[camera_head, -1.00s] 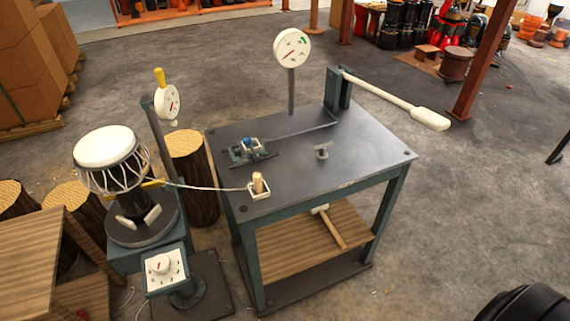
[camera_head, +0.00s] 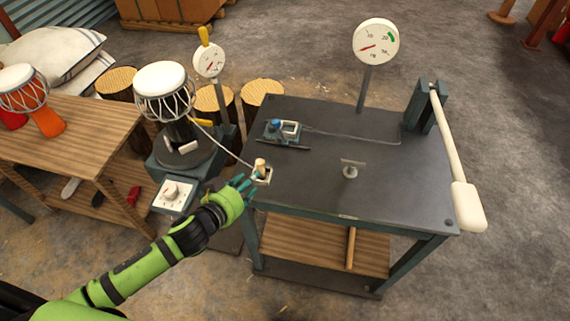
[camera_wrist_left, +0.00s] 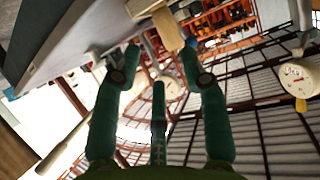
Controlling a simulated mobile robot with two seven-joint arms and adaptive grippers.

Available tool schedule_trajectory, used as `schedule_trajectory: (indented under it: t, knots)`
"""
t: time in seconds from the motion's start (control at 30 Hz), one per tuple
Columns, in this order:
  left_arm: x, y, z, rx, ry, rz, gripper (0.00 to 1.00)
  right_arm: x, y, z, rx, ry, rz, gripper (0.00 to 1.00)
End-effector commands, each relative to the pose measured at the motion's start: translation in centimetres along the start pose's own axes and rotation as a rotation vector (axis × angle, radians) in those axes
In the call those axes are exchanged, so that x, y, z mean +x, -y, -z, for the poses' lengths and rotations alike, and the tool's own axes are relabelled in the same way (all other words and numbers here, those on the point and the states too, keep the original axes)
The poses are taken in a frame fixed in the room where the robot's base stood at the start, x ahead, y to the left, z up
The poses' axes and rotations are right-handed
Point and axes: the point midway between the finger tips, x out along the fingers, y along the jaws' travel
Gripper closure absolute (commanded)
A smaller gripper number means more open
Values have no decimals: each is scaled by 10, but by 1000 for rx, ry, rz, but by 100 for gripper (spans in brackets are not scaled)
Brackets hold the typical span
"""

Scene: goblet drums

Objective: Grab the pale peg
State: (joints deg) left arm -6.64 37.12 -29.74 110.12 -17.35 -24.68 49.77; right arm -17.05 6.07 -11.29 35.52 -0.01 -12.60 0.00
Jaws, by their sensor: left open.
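The pale peg (camera_head: 260,166) stands upright in a small white-rimmed square holder (camera_head: 266,178) at the table's near left corner. In the left wrist view the peg (camera_wrist_left: 167,30) shows between and just beyond my fingertips. My left gripper (camera_head: 245,182) comes in from the lower left, its teal fingers beside the peg and holder. Its fingers (camera_wrist_left: 162,50) are spread with nothing held between them. I cannot tell whether a fingertip touches the peg. My right gripper is not in view.
The dark table (camera_head: 400,187) carries a small clamp device (camera_head: 283,130), a short metal stand (camera_head: 350,170) and a long white-handled lever (camera_head: 466,206). A cord runs from the holder to a drum (camera_head: 163,85) on a stand at left. A dial gauge (camera_head: 376,41) stands behind.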

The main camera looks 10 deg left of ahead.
Motion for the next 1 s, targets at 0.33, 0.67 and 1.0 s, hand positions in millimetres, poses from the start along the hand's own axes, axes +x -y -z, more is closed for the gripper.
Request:
schedule_trajectory:
  t: [0.33,0.67,1.0]
  knots:
    - [28,0,5,0,-4,0,57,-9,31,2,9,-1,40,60]
    - [66,0,4,1,-2,-1,57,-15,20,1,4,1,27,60]
    - [70,0,4,0,-2,-2,73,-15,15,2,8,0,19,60]
